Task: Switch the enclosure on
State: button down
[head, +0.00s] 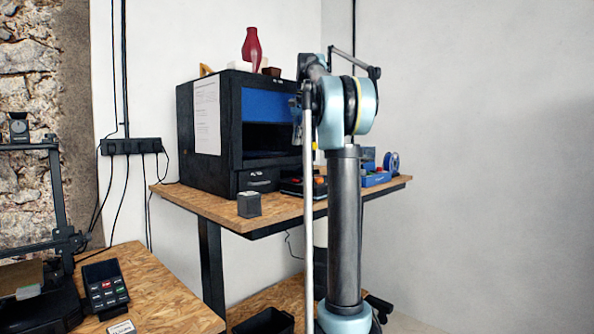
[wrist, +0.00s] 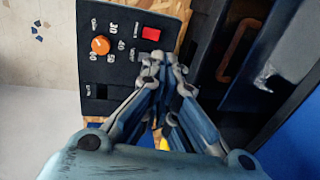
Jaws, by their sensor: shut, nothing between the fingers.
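The enclosure (head: 214,130) is a black box with a blue front panel, standing on the wooden bench in the head view. A dark control panel (head: 290,186) lies at its front right, partly behind my arm. In the wrist view the control panel (wrist: 120,75) carries an orange round knob (wrist: 100,45) with numbers around it and a red rocker switch (wrist: 151,33). My gripper (wrist: 163,58) is shut and empty, its tips just below the red switch in the picture. I cannot tell whether they touch the panel. In the head view my arm largely hides the gripper.
A dark cube (head: 249,204) sits near the bench's front edge (head: 275,215). A red vase (head: 252,48) stands on the enclosure. Blue items and a spool (head: 391,161) are to the right. A lower-left table holds a keypad device (head: 105,287) and a printer frame (head: 58,195).

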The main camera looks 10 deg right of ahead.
aim_at(294, 182)
jog(key=f, duration=0.4)
jog(key=w+f, duration=0.1)
jog(key=f, duration=0.4)
jog(key=w+f, duration=0.1)
jog(key=f, duration=0.3)
jog(key=shift+a+f, duration=0.35)
jog(key=shift+w+a+f+g+h, duration=0.3)
jog(key=shift+w+f+g+h, duration=0.1)
jog(key=shift+f+g, duration=0.2)
jog(key=shift+s, duration=0.15)
jog(key=shift+a, duration=0.15)
jog(key=shift+s+d, duration=0.2)
